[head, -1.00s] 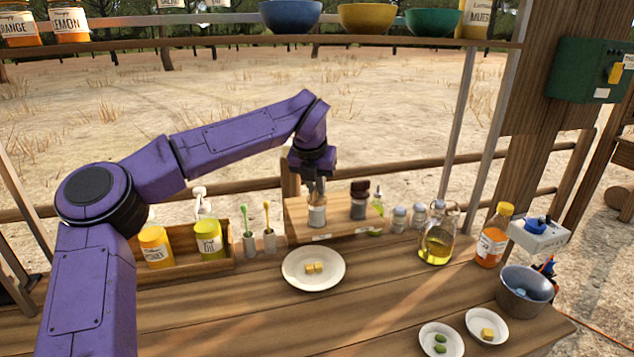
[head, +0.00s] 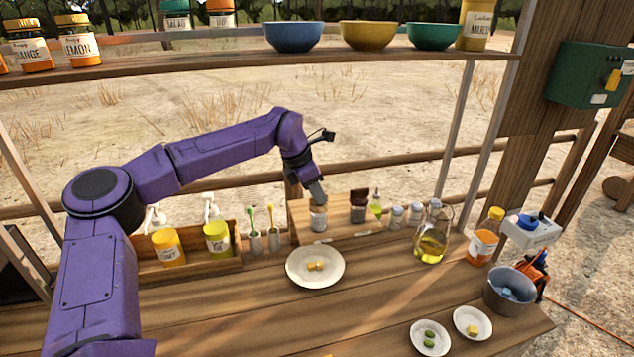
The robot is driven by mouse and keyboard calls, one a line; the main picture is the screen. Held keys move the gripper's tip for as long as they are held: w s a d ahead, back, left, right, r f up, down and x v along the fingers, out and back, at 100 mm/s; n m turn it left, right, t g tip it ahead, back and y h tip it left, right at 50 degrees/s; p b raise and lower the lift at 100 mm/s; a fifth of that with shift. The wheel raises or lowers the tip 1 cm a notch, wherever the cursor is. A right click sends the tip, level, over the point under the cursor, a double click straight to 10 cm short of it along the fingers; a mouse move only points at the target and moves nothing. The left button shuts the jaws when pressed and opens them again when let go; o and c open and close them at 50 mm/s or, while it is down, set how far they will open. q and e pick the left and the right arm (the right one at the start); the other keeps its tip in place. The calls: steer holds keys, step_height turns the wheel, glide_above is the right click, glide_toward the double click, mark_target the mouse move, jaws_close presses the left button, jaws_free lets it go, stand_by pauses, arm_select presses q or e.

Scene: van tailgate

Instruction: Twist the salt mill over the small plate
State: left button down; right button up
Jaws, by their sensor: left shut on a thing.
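The salt mill (head: 318,219), a clear-grey jar shape, stands upright on the wooden block at the back middle. My left gripper (head: 317,198) comes down on it from above and is shut on its top, which the fingers mostly hide. A dark-topped mill (head: 358,209) stands just right of it. A white plate (head: 297,279) with a few yellow cubes lies in front of the block. Two smaller white dishes lie at the front right, one with green pieces (head: 418,342) and one with a yellow piece (head: 461,328). My right gripper is out of view.
Left of the wooden block (head: 300,236) are two small holders with brushes and a wooden box (head: 190,270) with yellow-lidded jars. Right are small shakers, an oil jug (head: 431,246), an orange bottle (head: 484,240) and a metal bucket (head: 508,294). A shelf with bowls (head: 293,36) hangs above.

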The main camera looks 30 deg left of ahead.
arm_select(q)
steer(key=shift+w+a+r+m+g+h+p, duration=0.1)
steer(key=shift+m+g+h+p, duration=0.1)
steer(key=shift+m+p, duration=0.5)
steer(key=shift+r+m+g+h+p, duration=0.1)
steer(key=shift+m+h+p, duration=0.1)
steer(key=shift+m+p, duration=0.45)
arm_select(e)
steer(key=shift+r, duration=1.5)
arm_select(q)
steer(key=shift+f+m, duration=0.1)
steer(key=shift+m, duration=0.15)
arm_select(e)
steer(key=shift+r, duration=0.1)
arm_select(q)
steer(key=c, duration=1.2)
jaws_free()
steer(key=shift+o, duration=0.2)
steer(key=shift+a+r+b, duration=0.15)
steer(key=shift+r+b, duration=0.05)
steer(key=shift+b, duration=0.15)
steer(key=b+v, duration=0.1)
steer(key=v, duration=0.6)
steer(key=shift+b, duration=0.4)
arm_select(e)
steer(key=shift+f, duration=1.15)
